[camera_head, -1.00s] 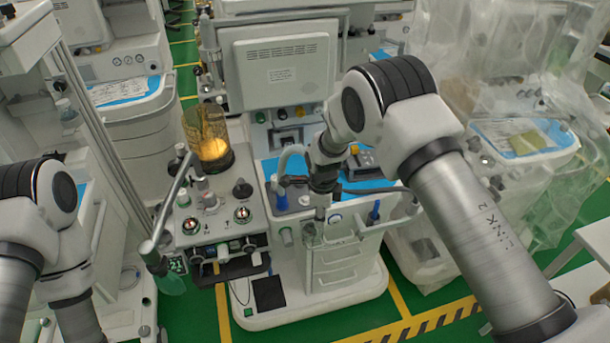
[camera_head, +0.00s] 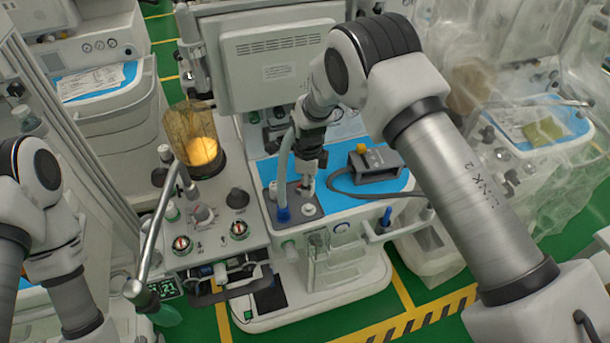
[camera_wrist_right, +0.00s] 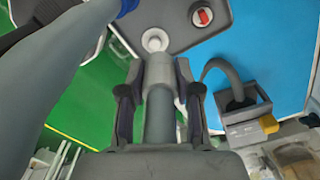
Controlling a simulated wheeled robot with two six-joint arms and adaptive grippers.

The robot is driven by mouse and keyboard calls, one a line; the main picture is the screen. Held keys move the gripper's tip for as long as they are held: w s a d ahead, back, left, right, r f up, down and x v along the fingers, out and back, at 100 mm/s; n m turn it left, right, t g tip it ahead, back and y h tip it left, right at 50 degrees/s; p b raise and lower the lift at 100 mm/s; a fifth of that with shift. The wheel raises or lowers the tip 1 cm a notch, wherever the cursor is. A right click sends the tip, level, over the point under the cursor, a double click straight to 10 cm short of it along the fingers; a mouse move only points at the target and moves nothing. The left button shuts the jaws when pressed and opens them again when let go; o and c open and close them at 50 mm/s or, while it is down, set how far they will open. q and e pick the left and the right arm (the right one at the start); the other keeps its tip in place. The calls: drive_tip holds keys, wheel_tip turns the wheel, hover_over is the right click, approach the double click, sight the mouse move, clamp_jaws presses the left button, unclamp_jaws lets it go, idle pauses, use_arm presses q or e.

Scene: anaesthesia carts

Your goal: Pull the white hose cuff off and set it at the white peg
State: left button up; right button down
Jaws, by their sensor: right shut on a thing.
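My right gripper (camera_head: 308,178) is over the grey port plate (camera_head: 272,208) at the cart's front. In the right wrist view its fingers (camera_wrist_right: 160,66) are shut on a grey hose end. A round white piece (camera_wrist_right: 155,40), seemingly the white hose cuff, shows just past the fingertips; whether it still touches the plate cannot be told. A short white-rimmed peg (camera_head: 309,209) stands nearer on the plate; a similar white-rimmed fitting with a red middle (camera_wrist_right: 202,17) shows in the wrist view. My left gripper is out of view.
A grey box with a yellow knob (camera_head: 378,163) and a cable lies on the blue top at right. A silver bar (camera_head: 152,232) rises at left.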

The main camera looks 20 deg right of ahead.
drive_tip(key=shift+s+r, duration=0.55)
drive_tip(key=shift+s, duration=0.15)
drive_tip(key=b, duration=0.3)
hover_over(308, 207)
wheel_tip(308, 207, down, 5)
drive_tip(key=shift+r, duration=0.15)
drive_tip(key=shift+f+b, duration=0.6)
drive_tip(key=shift+b, duration=0.1)
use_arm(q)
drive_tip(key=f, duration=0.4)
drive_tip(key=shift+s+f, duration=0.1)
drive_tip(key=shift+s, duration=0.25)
use_arm(e)
drive_tip(key=shift+w+f, duration=0.1)
drive_tip(key=shift+f, duration=0.05)
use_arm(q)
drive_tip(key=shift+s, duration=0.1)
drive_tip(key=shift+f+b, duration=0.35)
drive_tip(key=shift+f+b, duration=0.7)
use_arm(e)
drive_tip(key=shift+f, duration=0.9)
drive_tip(key=c, duration=0.7)
unclamp_jaws()
